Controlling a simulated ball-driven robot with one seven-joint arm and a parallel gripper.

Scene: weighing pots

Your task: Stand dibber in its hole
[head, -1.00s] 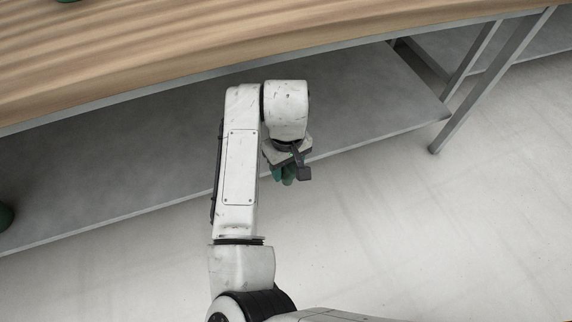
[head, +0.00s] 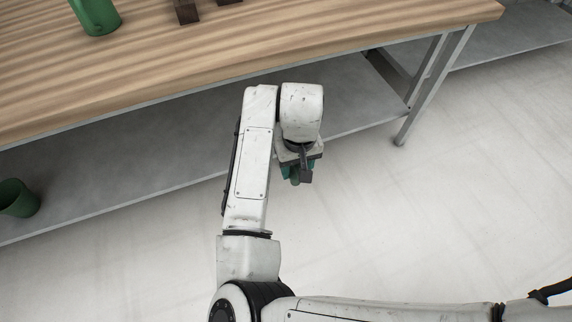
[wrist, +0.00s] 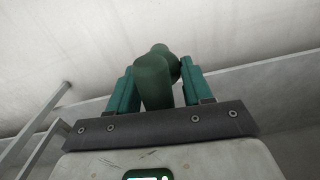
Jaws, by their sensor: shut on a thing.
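My gripper (head: 296,177) hangs in front of the bench, above the floor, below the bench top's front edge. In the wrist view its two teal fingers (wrist: 157,78) are shut on a dark green rounded thing, which I take to be the dibber (wrist: 153,82).
The wooden bench top (head: 300,45) crosses above my arm. On it stand a green jug-like vessel (head: 95,14) and dark brown blocks (head: 187,12), cut off by the frame. A dark green pot (head: 17,199) stands on the grey lower shelf (head: 120,195). Floor at right is clear.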

